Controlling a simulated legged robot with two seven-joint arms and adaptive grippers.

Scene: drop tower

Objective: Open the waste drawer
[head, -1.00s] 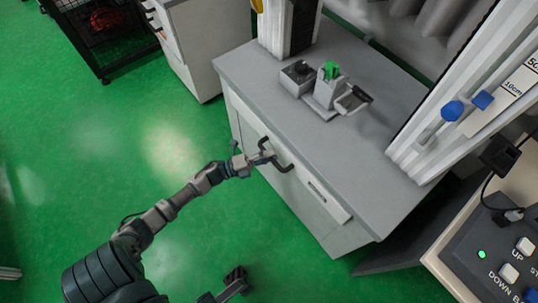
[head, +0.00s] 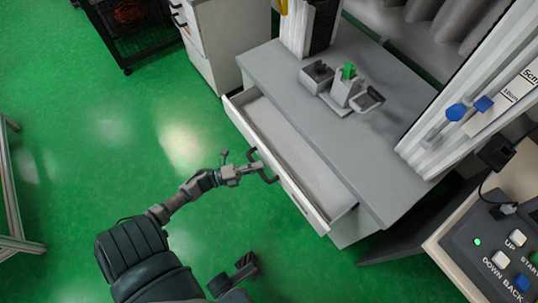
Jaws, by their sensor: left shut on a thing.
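The waste drawer (head: 318,216) is pulled out from the grey cabinet (head: 352,230) in the head view. Its white inside shows and looks empty. A dark bar handle (head: 270,179) sits on its front. My left gripper (head: 255,170) is shut on the handle, with the arm reaching in from the lower left. Part of a dark gripper, apparently my right one (head: 246,266), shows at the bottom, apart from the drawer; its fingers are too unclear to judge.
A grey fixture with a green part (head: 348,72) stands on the cabinet top. A control panel (head: 500,250) with buttons is at the lower right. Another white cabinet (head: 208,45) and a black wire cage (head: 125,30) stand at the back left.

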